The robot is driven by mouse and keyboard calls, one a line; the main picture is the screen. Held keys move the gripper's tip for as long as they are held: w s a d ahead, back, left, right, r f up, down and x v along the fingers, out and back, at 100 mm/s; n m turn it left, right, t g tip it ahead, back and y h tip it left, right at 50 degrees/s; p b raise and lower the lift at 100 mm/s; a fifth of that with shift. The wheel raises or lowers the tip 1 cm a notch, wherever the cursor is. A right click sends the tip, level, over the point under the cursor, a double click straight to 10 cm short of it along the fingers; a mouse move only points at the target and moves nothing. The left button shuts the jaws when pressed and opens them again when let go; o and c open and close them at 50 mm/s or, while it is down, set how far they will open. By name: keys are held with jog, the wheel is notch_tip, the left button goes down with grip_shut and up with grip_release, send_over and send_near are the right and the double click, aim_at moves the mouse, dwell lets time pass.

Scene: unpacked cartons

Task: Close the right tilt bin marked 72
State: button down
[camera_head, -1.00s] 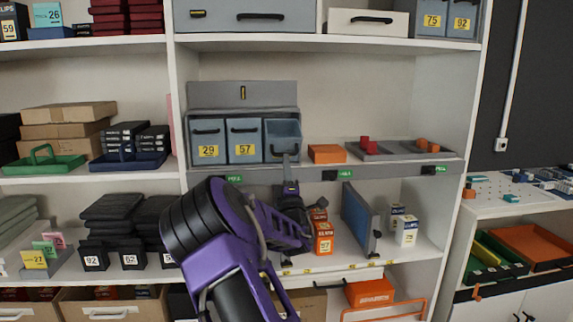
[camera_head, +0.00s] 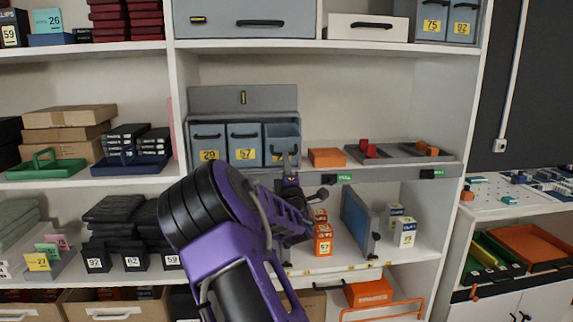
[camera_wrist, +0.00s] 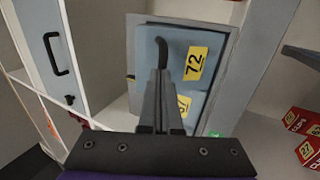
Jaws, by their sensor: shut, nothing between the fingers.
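The right tilt bin marked 72 (camera_head: 283,130) is a blue-grey bin at the right end of a row of three on the middle shelf. It is tilted forward, with its inside showing at the top. In the wrist view its front (camera_wrist: 215,45) has a dark handle (camera_wrist: 190,44) and a yellow 72 label (camera_wrist: 195,63). My gripper (camera_head: 287,160) is shut and empty at the lower front of this bin. In the wrist view the fingertips (camera_wrist: 162,78) point at the bin face near the handle. I cannot tell whether they touch it.
The bins marked 57 (camera_head: 244,145) and 29 (camera_head: 208,144) stand upright to the left. An orange block (camera_head: 327,157) and a grey tray (camera_head: 400,147) lie to the right on the same shelf. Orange boxes (camera_head: 323,240) and a blue panel (camera_head: 359,222) stand below.

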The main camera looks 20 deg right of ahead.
aim_at(284, 140)
jog(key=shift+w+d+r+g+y+p, duration=0.15)
jog(key=shift+w+r+g+p, duration=0.15)
jog(key=shift+r+g+p, duration=0.25)
jog(key=shift+w+d+r+g+y+p, duration=0.1)
jog(key=shift+w+r+g+p, duration=0.25)
jog(key=shift+r, duration=0.3)
jog(key=shift+w+d+r+g+y+p, duration=0.15)
jog(key=shift+w+r+g+p, duration=0.1)
jog(key=shift+r+g+p, duration=0.3)
jog(key=g, duration=0.1)
jog(key=w+r+g, duration=0.1)
jog(key=shift+d+r+g+y, duration=0.1)
jog(key=shift+r+g+y, duration=0.1)
jog(key=shift+g+y, duration=0.2)
jog(key=shift+w, duration=0.25)
jog(key=shift+w+d+r, duration=0.15)
jog(key=shift+w+r, duration=0.1)
jog(key=shift+w, duration=0.2)
jog(key=shift+w+d+r, duration=0.2)
jog(key=shift+w+r, duration=0.4)
jog(key=shift+w, duration=0.25)
jog(key=shift+r, duration=0.1)
